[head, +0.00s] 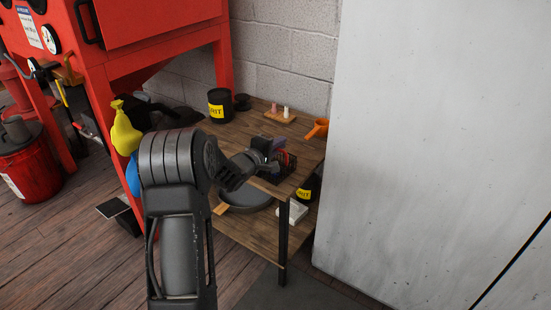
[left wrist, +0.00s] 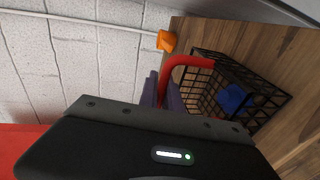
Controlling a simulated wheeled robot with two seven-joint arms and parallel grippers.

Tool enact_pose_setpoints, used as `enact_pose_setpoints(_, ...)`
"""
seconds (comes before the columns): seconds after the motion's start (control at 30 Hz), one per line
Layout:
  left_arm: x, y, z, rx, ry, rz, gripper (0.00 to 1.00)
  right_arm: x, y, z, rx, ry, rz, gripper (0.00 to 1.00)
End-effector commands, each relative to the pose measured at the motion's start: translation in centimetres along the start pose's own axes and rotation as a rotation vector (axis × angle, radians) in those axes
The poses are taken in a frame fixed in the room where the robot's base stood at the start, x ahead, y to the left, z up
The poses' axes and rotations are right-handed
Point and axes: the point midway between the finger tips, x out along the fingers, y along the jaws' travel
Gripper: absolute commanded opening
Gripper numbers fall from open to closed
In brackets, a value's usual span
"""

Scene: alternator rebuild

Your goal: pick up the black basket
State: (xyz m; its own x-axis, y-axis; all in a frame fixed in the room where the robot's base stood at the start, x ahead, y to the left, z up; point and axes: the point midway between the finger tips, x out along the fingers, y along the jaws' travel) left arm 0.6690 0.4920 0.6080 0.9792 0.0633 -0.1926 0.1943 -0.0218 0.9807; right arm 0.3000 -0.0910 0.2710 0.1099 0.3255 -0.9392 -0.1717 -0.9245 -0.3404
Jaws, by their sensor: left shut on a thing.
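The black basket (head: 288,178) is a wire mesh basket at the front right edge of the wooden shelf top. In the left wrist view, the basket (left wrist: 262,78) has a blue item (left wrist: 233,98) inside and a red curved bar (left wrist: 190,62) at its near side. My left gripper (head: 274,150) is at the basket, and its fingers (left wrist: 163,92) are shut around the red bar, which looks like the basket's handle. The arm and gripper hide part of the basket in the head view. My right gripper is not in view.
On the wooden shelf top (head: 262,120) stand a black canister (head: 220,106) with a yellow label, a small wooden block with pegs (head: 280,115) and an orange cup (head: 317,128). A grey round pan (head: 245,197) lies on the lower shelf. A pale wall panel (head: 430,130) bounds the right side.

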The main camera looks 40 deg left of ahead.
Motion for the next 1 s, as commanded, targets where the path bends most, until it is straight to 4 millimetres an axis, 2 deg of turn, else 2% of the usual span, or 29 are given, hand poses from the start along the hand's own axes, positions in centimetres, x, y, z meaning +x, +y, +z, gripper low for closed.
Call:
enact_pose_setpoints(0.17, -0.2, 1.1, -0.1, 0.000, 0.000, 0.003, 0.00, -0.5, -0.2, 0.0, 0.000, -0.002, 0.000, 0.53)
enact_pose_setpoints(0.5, -1.4, 7.3, -0.3, 0.000, 0.001, 0.004, 0.00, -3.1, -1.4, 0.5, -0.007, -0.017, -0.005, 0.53)
enact_pose_setpoints(0.63, -1.8, 9.1, -0.3, 0.001, -0.001, 0.003, 0.00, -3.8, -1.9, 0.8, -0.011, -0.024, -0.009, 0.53)
enact_pose_setpoints(0.77, -1.9, 9.8, -0.3, 0.000, 0.000, 0.001, 0.00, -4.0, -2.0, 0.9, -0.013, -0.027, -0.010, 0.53)
enact_pose_setpoints(1.0, -1.9, 9.9, -0.3, 0.000, 0.000, 0.001, 0.00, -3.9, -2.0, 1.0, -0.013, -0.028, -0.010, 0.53)
